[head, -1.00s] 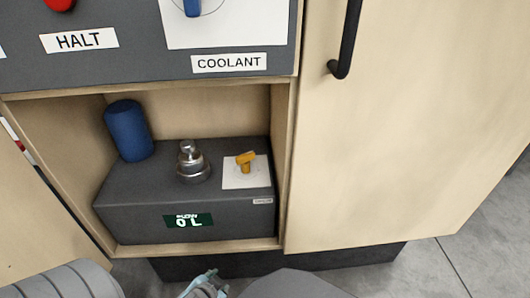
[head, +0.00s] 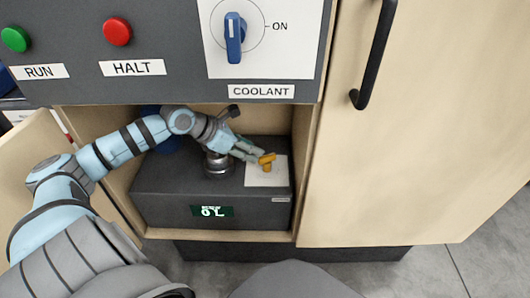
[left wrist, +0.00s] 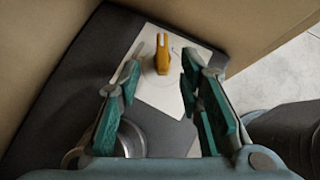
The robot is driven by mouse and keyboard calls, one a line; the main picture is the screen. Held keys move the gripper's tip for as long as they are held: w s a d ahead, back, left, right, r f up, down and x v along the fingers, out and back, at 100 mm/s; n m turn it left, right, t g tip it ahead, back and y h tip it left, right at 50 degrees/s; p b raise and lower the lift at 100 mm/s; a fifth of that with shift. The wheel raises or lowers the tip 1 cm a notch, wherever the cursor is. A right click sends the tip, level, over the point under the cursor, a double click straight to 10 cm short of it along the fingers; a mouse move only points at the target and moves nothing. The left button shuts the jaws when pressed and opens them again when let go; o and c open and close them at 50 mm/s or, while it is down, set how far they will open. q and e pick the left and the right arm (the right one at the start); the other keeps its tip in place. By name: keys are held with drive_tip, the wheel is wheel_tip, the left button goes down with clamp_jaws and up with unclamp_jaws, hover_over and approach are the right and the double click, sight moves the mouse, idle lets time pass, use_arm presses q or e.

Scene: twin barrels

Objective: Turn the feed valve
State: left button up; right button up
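The feed valve is a small orange-yellow handle (head: 267,161) on a white plate (head: 262,178), on top of a dark grey box (head: 160,190) inside the open cupboard bay. My left gripper (head: 257,156) reaches into the bay just left of the handle. In the left wrist view the handle (left wrist: 162,55) stands ahead of and between the open fingers (left wrist: 160,80), with a gap on both sides. I cannot tell whether the fingertips reach past it. My right gripper is not in view.
A metal fitting (head: 218,165) stands beside the valve, under my left gripper. The bay has side walls and a panel above with a blue coolant knob (head: 234,38). A closed door (head: 420,150) is at right.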

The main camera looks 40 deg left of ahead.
sight(266, 156)
use_arm(q)
drive_tip(key=b+x, duration=0.2)
drive_tip(key=x, duration=0.3)
drive_tip(key=shift+d+f, duration=0.15)
drive_tip(key=shift+f, duration=0.05)
drive_tip(key=shift+w+d+f, duration=0.2)
drive_tip(key=shift+w+f, duration=0.15)
drive_tip(key=shift+w, duration=0.1)
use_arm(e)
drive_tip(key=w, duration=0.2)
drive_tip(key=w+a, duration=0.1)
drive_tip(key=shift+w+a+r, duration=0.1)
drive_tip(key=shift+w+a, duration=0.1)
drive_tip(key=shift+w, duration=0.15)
use_arm(q)
drive_tip(key=shift+c, duration=0.5)
clamp_jaws()
